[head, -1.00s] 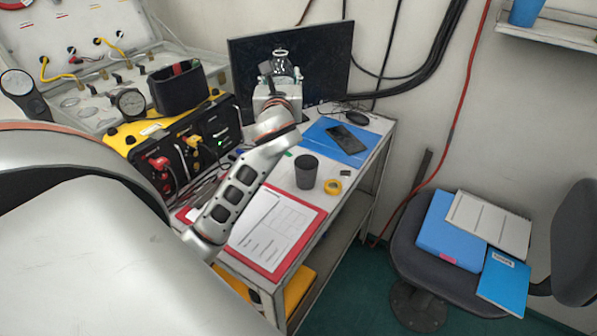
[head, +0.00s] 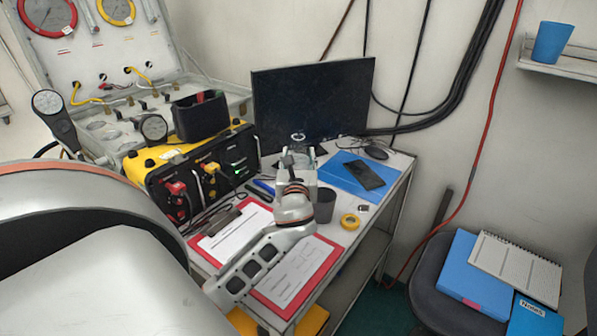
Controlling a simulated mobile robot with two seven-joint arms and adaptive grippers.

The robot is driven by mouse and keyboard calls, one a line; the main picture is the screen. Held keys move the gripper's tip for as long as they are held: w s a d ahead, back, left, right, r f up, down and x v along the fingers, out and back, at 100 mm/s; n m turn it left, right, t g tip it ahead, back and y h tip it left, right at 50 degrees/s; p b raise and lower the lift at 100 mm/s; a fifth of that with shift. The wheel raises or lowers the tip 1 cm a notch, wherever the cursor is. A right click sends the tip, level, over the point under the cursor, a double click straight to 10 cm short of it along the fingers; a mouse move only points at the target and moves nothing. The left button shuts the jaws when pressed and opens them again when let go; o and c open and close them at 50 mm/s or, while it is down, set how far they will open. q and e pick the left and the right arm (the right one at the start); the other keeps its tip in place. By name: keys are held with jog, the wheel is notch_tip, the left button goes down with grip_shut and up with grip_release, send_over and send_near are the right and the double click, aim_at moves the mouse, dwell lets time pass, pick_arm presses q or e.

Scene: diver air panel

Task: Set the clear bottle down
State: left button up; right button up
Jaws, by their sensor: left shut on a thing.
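My left gripper (head: 299,159) is shut on the clear bottle (head: 298,137), in front of the dark monitor. Only the bottle's round top shows above the gripper. The rest is hidden by the gripper and wrist, so I cannot tell whether its base touches the table (head: 335,238). My right gripper is not in view.
A dark grey cup (head: 325,207) stands just right of my wrist, with yellow tape (head: 349,221) beside it. A red clipboard (head: 318,283) lies under my forearm. A phone (head: 365,175) lies on a blue folder (head: 342,181). The monitor (head: 312,100) stands behind.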

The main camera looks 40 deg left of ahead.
pick_arm(q)
jog(key=shift+f+b, duration=0.5)
jog(key=shift+f, duration=1.7)
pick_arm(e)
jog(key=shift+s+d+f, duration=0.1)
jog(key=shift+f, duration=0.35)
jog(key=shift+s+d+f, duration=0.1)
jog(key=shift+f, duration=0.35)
pick_arm(q)
jog(key=o, duration=1.2)
jog(key=shift+f, duration=0.1)
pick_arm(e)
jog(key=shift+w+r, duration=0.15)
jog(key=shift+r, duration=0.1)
pick_arm(q)
jog(key=v, duration=1.2)
jog(key=shift+s, duration=0.1)
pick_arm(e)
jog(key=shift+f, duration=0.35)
